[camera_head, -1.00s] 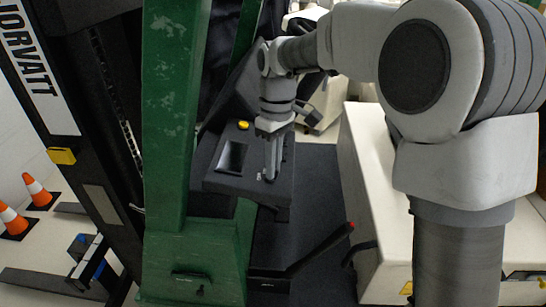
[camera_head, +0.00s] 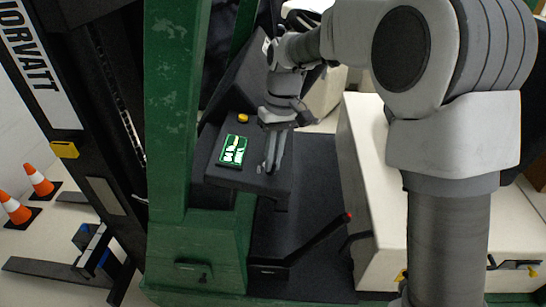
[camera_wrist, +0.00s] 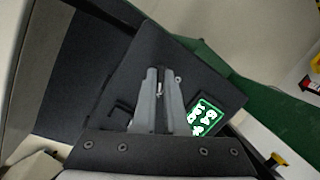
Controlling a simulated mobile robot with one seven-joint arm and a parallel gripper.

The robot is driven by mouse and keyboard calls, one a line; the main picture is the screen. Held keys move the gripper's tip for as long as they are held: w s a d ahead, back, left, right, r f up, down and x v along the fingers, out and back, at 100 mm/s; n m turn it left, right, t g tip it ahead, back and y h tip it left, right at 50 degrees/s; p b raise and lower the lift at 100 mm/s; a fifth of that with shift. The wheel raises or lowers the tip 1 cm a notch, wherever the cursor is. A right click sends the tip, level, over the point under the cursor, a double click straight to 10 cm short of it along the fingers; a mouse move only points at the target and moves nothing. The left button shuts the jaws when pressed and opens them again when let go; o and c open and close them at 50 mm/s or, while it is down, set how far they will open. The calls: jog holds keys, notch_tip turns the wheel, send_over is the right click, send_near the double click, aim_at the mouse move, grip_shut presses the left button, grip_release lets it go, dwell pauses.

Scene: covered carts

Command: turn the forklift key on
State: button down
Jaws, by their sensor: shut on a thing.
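The forklift's dark control console (camera_head: 225,177) is in the middle of the head view. Its display (camera_head: 232,151) is lit green and white, and also shows in the wrist view (camera_wrist: 205,117). My gripper (camera_head: 269,169) points down at the console, right of the display. In the wrist view my gripper (camera_wrist: 161,72) has its two fingers close together, shut on the small metal key (camera_wrist: 160,88). The fingers hide most of the key in both views.
A yellow button (camera_head: 243,118) sits behind the display. A green post (camera_head: 170,100) stands left of the console. A lever with a red tip (camera_head: 348,217) is in front, and a pale seat box (camera_head: 375,180) is at right. Orange cones (camera_head: 38,180) stand far left.

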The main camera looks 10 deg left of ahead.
jog(key=c, duration=1)
grip_release()
jog(key=shift+o, duration=0.2)
jog(key=shift+r, duration=0.1)
jog(key=v, duration=1.7)
jog(key=shift+p, duration=0.4)
jog(key=shift+r, duration=0.15)
